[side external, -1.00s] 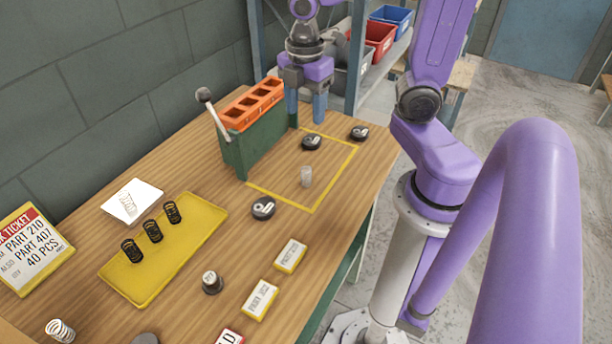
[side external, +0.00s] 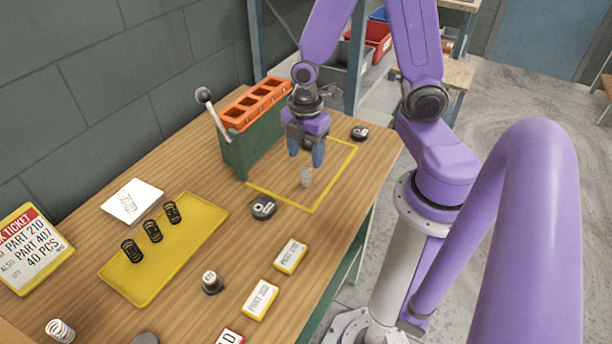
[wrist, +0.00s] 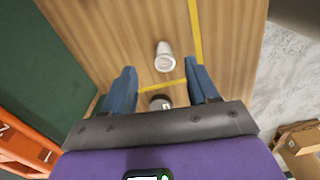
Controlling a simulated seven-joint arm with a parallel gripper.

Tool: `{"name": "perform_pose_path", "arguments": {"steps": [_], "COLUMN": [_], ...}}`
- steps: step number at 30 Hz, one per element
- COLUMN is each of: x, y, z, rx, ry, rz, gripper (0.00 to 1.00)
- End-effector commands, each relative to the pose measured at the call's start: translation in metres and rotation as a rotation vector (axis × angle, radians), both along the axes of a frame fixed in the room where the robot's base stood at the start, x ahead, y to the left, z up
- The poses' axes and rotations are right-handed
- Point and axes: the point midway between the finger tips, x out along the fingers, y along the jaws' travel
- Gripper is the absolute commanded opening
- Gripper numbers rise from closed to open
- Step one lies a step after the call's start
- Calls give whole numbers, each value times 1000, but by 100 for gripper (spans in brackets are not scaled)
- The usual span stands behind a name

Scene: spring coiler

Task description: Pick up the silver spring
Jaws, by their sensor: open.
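A silver spring (side external: 306,177) stands upright on the table inside the yellow taped outline. It also shows in the wrist view (wrist: 165,57), ahead of and between my fingers. My gripper (side external: 306,158) is open and empty, above and just behind the spring in the side view. In the wrist view its two blue fingertips (wrist: 161,70) are spread wide, with the spring beyond them and apart from both. Another pale coil spring (side external: 60,330) lies at the near left of the table.
A green coiler with an orange top (side external: 255,105) and lever stands left of my gripper. Black round pieces (side external: 263,208) lie nearby. A yellow tray (side external: 150,285) holds black springs. Small labelled boxes (side external: 290,256) lie in front. The table around the spring is mostly clear.

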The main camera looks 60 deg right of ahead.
Motion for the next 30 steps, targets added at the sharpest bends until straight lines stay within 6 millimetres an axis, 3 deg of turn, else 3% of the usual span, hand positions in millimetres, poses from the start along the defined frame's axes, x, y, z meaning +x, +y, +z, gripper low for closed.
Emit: {"name": "perform_pose_path", "arguments": {"steps": [7, 19, 30], "x": [-2, -5, -5], "y": [2, 6, 6], "z": [-11, -49, -54], "rx": [-1, -1, 1], "ry": [2, 1, -1], "rz": [2, 1, 0], "gripper": [59, 59, 59]}}
